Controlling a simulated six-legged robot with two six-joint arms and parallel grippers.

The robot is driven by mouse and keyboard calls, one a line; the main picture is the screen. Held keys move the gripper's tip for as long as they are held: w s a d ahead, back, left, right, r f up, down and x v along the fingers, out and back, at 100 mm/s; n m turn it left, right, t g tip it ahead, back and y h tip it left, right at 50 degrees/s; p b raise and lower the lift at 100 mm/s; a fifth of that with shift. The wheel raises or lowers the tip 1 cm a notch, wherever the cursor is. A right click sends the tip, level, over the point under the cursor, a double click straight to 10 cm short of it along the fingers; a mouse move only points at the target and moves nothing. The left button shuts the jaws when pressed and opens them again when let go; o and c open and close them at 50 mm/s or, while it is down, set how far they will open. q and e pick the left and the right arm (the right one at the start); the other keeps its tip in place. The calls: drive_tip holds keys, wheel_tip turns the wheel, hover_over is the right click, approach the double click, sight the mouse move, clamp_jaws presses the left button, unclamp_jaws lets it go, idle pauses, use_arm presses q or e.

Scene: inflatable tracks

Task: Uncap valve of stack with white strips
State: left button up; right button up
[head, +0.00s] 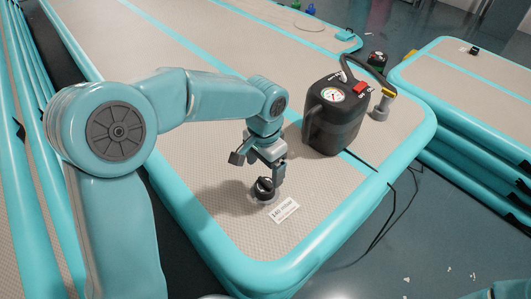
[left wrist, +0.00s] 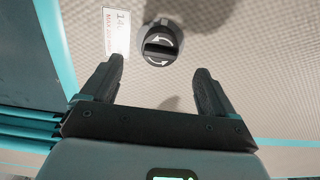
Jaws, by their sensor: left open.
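A black round valve cap (head: 264,190) sits on the beige top of the teal-edged inflatable track (head: 240,245), near its front corner. In the left wrist view the cap (left wrist: 160,43) shows a raised bar and white curved arrows. My left gripper (head: 267,176) is above the cap, pointing down. In the left wrist view its open, empty fingers (left wrist: 161,68) stand below the cap in the picture, not around it. A white printed label (head: 284,210) lies beside the cap. My right gripper is not in view. I cannot make out white strips on this track.
A black pump (head: 334,122) with a gauge stands on the track right of my left gripper, its hose running to a grey fitting (head: 381,106). More stacked tracks (head: 470,85) stand at the right. Cables lie on the floor (head: 400,235).

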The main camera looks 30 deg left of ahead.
sight(264, 182)
use_arm(q)
wheel_tip(264, 182, down, 8)
drive_tip(key=shift+f+b, duration=0.2)
drive_tip(key=shift+b, duration=0.9)
drive_tip(key=shift+c, duration=0.3)
drive_tip(key=c, duration=1)
drive_tip(key=shift+r+m+p, duration=0.15)
drive_tip(key=shift+m+p, duration=0.3)
drive_tip(key=shift+m, duration=0.05)
drive_tip(key=m+p, duration=0.1)
drive_tip(key=m, duration=0.1)
drive_tip(key=shift+a+m, duration=0.1)
drive_tip(key=shift+m, duration=0.2)
drive_tip(key=shift+m+p, duration=0.5)
drive_tip(key=shift+m, duration=0.1)
